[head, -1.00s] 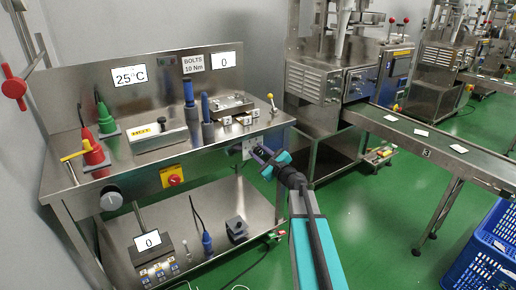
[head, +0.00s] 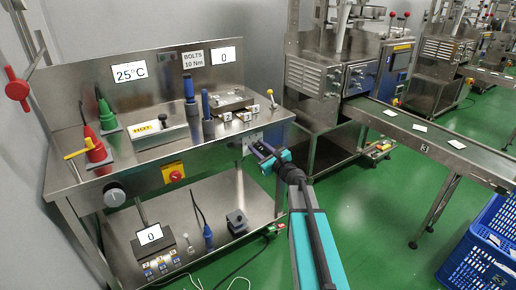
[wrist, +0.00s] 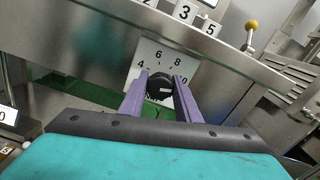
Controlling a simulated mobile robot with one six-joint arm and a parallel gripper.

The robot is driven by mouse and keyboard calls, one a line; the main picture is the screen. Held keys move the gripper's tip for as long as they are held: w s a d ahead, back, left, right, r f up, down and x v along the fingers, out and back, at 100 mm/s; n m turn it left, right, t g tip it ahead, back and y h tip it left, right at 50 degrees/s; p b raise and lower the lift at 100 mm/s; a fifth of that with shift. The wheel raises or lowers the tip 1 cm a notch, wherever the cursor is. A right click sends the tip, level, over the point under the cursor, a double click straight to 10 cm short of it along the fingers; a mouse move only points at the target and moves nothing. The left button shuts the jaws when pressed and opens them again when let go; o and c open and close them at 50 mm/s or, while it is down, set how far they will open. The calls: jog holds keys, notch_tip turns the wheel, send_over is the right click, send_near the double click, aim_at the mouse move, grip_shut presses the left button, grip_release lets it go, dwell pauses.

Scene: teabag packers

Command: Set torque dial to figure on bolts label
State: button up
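The torque dial is a black knob (wrist: 160,87) on a white plate (wrist: 148,54), on the bench's front panel. In the wrist view the numbers 4, 6 and 8 show, and a partly hidden figure ending in 0 at right. A pale mark on the knob lies roughly sideways; its exact reading is unclear. The bolts label (head: 193,59) reads "BOLTS 10 Nm". My gripper (wrist: 161,77) is open, its purple fingers on either side of the knob; contact cannot be told. In the head view my gripper (head: 262,151) is close in front of the dial plate (head: 252,138).
Above the dial, the bench (head: 153,150) carries numbered blocks (head: 247,115) and a yellow-knobbed lever (head: 270,95). A display (head: 226,56) reads 0. A conveyor (head: 430,133) and blue crate (head: 487,245) stand right, with green floor between.

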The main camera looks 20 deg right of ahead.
jog(key=o, duration=0.3)
jog(key=shift+o, duration=0.2)
jog(key=shift+s, duration=0.1)
jog(key=s+d, duration=0.2)
jog(key=s, duration=1.1)
jog(key=shift+s+d+p, duration=0.2)
jog(key=shift+s+p, duration=0.05)
jog(key=shift+p, duration=0.05)
dwell(0.3)
